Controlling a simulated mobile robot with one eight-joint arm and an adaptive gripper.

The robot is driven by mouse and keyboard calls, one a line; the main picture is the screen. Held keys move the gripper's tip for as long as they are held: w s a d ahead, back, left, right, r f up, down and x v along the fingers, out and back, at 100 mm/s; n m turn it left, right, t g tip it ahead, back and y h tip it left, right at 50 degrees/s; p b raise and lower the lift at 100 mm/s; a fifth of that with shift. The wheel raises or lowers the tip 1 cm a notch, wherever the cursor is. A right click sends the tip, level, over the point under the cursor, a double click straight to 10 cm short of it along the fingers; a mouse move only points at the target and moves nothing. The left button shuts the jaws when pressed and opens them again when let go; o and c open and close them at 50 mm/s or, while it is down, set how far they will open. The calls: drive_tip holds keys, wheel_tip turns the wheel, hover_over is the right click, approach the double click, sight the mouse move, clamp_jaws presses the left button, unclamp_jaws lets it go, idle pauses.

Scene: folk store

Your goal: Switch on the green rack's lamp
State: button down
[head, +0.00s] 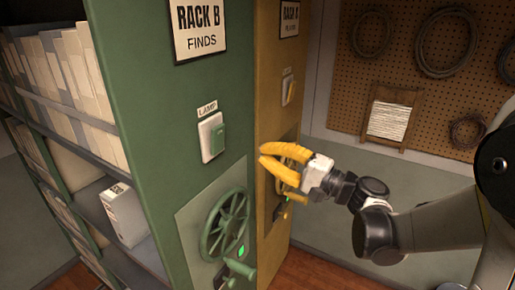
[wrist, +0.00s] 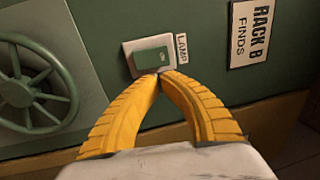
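The green rack (head: 150,110) carries a sign reading "RACK B FINDS". On its end panel is the lamp switch (head: 218,138), a green rocker on a white plate under a "LAMP" label (head: 208,108). The switch also shows at the top middle of the wrist view (wrist: 150,57). My gripper (head: 263,154) has yellow fingers with the tips together, holding nothing. In the head view it is right of the switch and slightly lower, apart from it. In the wrist view the fingertips (wrist: 161,73) overlap the plate's lower edge; contact cannot be told. No lit lamp is in view.
Below the switch are a green handwheel (head: 226,222), a green light (head: 241,250) and a lever (head: 240,268). An ochre rack (head: 270,75) with its own switch (head: 289,90) stands close on the right, behind my gripper. Shelves of files line the left.

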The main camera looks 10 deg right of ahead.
sight(221, 133)
drive_tip(key=x, duration=1.2)
drive_tip(key=shift+r, duration=0.1)
drive_tip(key=shift+w+a+r+g+h+p, duration=0.3)
drive_tip(key=shift+r+h+p, duration=0.2)
drive_tip(key=shift+p, duration=0.65)
drive_tip(key=shift+s+f+b, duration=0.1)
drive_tip(key=shift+f+b, duration=0.2)
drive_tip(key=shift+f, duration=0.1)
drive_tip(key=shift+d, duration=0.1)
